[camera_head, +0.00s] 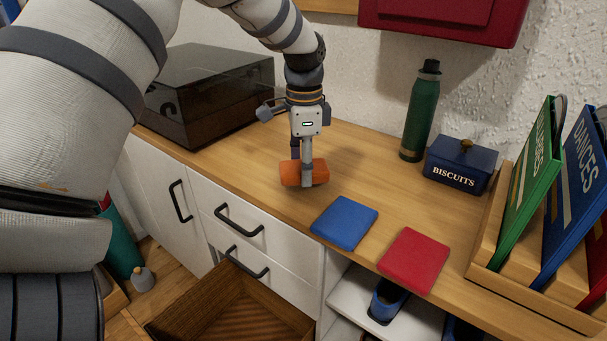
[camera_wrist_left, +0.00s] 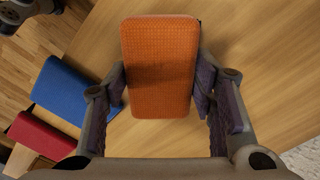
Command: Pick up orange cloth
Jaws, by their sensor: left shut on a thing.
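The orange cloth (camera_head: 291,174) is a folded, thick rectangle with a woven texture. My left gripper (camera_head: 303,180) comes down over it from above and is shut on it across its narrow sides. In the left wrist view, the orange cloth (camera_wrist_left: 160,65) sits between the two finger pads of my left gripper (camera_wrist_left: 160,95). It is at or just above the wooden counter top; I cannot tell if it still touches.
A blue cloth (camera_head: 344,222) and a red cloth (camera_head: 414,260) lie on the counter (camera_head: 385,185) to the right. A green bottle (camera_head: 420,115), a biscuit tin (camera_head: 459,165) and a book rack (camera_head: 480,268) stand further right. A dark-lidded turntable (camera_head: 215,85) stands behind left. A lower drawer (camera_head: 190,315) is open.

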